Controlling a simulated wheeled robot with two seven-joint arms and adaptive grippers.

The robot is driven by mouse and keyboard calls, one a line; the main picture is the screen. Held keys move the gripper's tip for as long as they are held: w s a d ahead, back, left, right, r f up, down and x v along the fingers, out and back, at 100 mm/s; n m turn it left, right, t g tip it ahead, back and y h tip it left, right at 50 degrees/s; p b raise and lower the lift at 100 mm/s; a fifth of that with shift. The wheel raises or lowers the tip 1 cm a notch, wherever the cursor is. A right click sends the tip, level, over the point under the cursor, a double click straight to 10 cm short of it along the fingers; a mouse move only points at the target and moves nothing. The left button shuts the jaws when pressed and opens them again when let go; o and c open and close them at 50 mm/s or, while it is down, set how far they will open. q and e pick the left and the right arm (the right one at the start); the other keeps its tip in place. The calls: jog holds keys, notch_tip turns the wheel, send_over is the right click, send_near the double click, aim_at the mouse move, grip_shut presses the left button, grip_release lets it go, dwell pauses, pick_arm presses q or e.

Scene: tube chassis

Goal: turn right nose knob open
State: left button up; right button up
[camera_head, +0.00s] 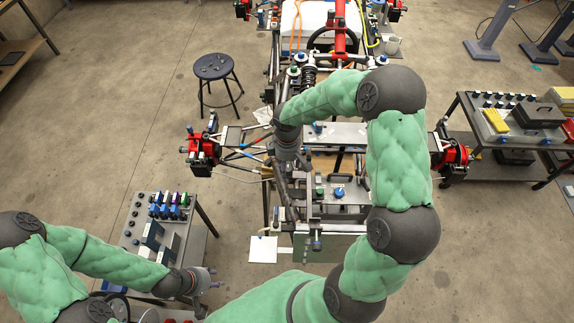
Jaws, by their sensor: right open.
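A tube chassis with red corner hubs stands in the middle, its near end toward me. On the near end, a grey plate assembly (345,208) carries a blue knob (339,193) and, left of it, a green knob (319,192). My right gripper (283,172) is open at the left of the plate assembly, apart from these knobs. My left gripper (210,280) is beside the left cart; its finger gap is unclear.
A cart with small coloured parts (160,208) stands at the lower left. A dark stool (213,67) stands left of the chassis. A right-hand cart (477,115) holds boxes and trays. My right arm passes over the chassis's right side. Floor between the stool and left cart is clear.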

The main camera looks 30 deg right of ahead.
aim_at(287, 168)
notch_tip(287, 168, up, 11)
dwell(0.4)
jog(key=shift+a, duration=0.1)
dwell(0.4)
